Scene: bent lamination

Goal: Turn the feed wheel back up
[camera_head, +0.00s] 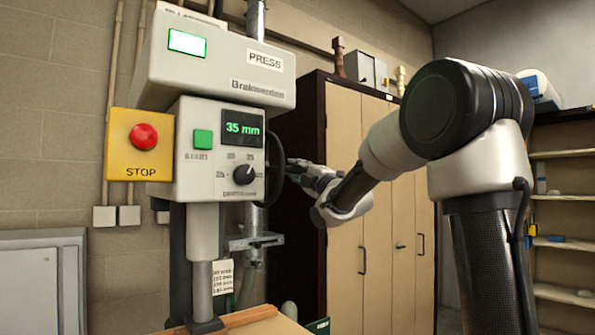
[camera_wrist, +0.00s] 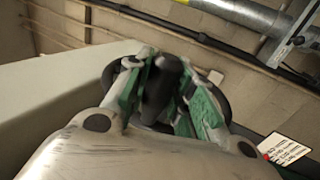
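The feed wheel (camera_head: 273,168) is a black wheel on the right side of the press head, seen nearly edge-on in the head view. Its dark rim (camera_wrist: 226,106) curves behind my fingers in the wrist view. My gripper (camera_head: 297,170) is at the wheel's right side. In the wrist view, the green-padded fingers of my gripper (camera_wrist: 166,85) lie on both sides of the wheel's black handle (camera_wrist: 160,92) and look closed against it. The display (camera_head: 243,127) on the press reads 35 mm.
The press head carries a green start button (camera_head: 203,139), a black dial (camera_head: 244,174) and a red stop button (camera_head: 143,136) on a yellow box. A metal bracket (camera_head: 255,242) sits below the wheel. A tan cabinet (camera_head: 345,230) stands behind my arm.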

